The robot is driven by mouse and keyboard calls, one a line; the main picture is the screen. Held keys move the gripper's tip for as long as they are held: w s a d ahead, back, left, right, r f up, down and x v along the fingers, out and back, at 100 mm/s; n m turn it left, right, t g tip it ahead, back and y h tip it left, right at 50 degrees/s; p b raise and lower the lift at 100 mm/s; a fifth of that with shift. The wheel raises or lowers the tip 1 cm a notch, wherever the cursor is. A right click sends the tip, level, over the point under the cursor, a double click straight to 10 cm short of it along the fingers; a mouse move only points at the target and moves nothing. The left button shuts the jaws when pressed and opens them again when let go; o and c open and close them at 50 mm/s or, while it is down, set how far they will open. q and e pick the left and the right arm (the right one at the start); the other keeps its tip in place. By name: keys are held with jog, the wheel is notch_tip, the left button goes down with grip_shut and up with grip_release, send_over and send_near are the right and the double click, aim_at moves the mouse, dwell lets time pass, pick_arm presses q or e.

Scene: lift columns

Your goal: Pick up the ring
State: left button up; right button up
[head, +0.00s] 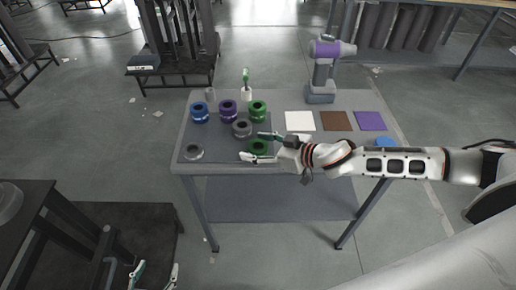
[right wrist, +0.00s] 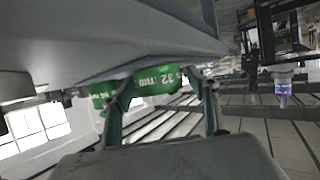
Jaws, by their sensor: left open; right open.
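A green ring (head: 257,147) lies near the front edge of the grey table, partly hidden by my right gripper (head: 256,147). The right gripper is open, with one finger beyond the ring and one on its near side. My left gripper (head: 155,274) is open and empty at the bottom left, low and away from the table.
Blue (head: 200,112), purple (head: 228,108), green (head: 258,108) and grey (head: 242,130) rings stand on the table (head: 290,181); another grey ring (head: 194,153) is at left. White (head: 300,121), brown (head: 336,121) and purple (head: 370,121) squares lie right, before a purple-topped device (head: 323,72).

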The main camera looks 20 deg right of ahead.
jog(key=c, duration=1.3)
jog(key=shift+r, duration=0.15)
pick_arm(q)
jog(key=s+a+r+p, duration=0.1)
jog(key=p, duration=0.3)
jog(key=shift+a+r+y, duration=0.3)
jog(key=shift+a+y, duration=0.05)
jog(key=shift+y, duration=0.05)
pick_arm(e)
notch_tip(320, 180, up, 20)
jog(key=shift+a+f, duration=0.1)
